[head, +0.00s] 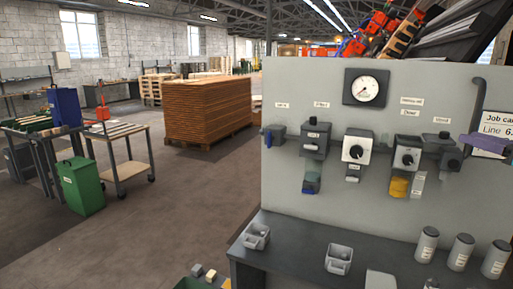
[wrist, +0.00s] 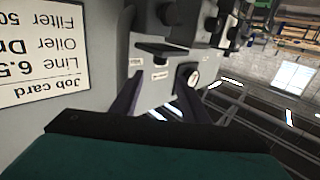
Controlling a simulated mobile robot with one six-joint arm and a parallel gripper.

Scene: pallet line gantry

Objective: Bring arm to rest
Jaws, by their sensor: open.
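My gripper (wrist: 157,88) shows in the wrist view, which is turned upside down. Its two dark purple fingers stand apart with nothing visible between them, pointing along the grey panel's face. A purple piece, which looks like part of my gripper, shows at the right of the head view (head: 483,144), in front of the job card (head: 493,128). The job card also fills the left of the wrist view (wrist: 40,50). A teal and black body covers the bottom of the wrist view. The rest of my arm is not clearly seen.
The grey panel (head: 310,90) carries a gauge (head: 367,87) and several knobbed units. Below it, a dark bench (head: 300,245) holds grey bins (head: 339,260) and several labelled cylinders (head: 462,252). Stacked boards (head: 207,108), a trolley (head: 124,165) and a green bin (head: 81,187) stand left; floor between is clear.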

